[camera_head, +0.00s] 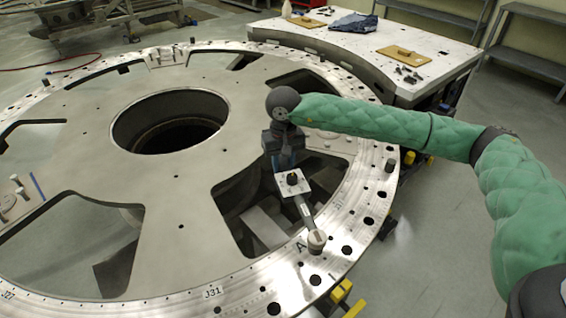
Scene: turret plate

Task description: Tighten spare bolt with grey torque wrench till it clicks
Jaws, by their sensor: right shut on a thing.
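My right gripper (290,172) hangs over the ring's right part, at the end of my green-sleeved arm. It is shut on the grey torque wrench (305,211), whose shaft runs down and a little right from the gripper. The round pale head of the wrench (316,239) is at the ring's flange, beside a marked letter A. I cannot make out the spare bolt; if it is under the head, the head hides it. The large metal turret plate (200,205) fills the left and middle of the view. My left gripper is not in view.
A white side table (345,48) behind holds a blue cloth (353,23), wooden boards (403,54) and small dark parts. The plate has a round central hole and large cut-outs. Yellow-ended supports (342,290) jut out below the rim.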

